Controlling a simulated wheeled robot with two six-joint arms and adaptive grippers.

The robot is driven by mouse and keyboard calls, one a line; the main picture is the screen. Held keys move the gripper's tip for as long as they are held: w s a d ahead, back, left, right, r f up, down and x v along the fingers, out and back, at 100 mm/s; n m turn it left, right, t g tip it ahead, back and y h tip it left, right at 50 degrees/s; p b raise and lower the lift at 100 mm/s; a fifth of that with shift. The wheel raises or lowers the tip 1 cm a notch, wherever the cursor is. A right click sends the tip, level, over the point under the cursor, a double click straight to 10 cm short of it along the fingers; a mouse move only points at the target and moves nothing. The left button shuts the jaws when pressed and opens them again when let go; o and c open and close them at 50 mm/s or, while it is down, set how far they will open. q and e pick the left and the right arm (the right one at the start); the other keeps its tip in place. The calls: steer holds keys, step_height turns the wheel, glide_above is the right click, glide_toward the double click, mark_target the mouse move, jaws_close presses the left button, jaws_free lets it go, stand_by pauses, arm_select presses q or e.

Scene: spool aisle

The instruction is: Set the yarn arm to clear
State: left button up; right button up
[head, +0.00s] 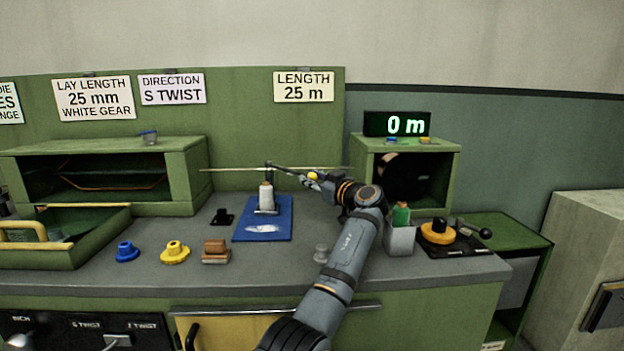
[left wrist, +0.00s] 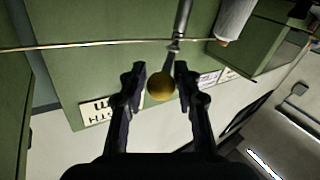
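The yarn arm (head: 287,169) is a dark lever on top of a post on the bench. It points right and ends in a yellow ball knob (head: 312,176). A thin pale yarn (head: 232,169) runs across behind it, level with the lever. My left gripper (head: 318,180) is at the knob. In the left wrist view its two dark fingers (left wrist: 160,80) stand apart, with the brass-coloured knob (left wrist: 160,88) between them and gaps visible on both sides. The yarn arm's rod (left wrist: 178,45) leads away from the knob. My right gripper is out of view.
A green box (head: 447,180) with a "0 m" display (head: 397,124) stands right. Blue (head: 127,252) and yellow (head: 175,253) pieces lie at front left. A grey cup (head: 399,239) is near my forearm.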

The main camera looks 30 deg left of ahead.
arm_select(q)
steer(key=shift+o, duration=1.1)
steer(key=v, duration=0.7)
steer(key=shift+s+d, duration=0.15)
steer(key=shift+d, duration=0.05)
steer(key=shift+c, duration=0.2)
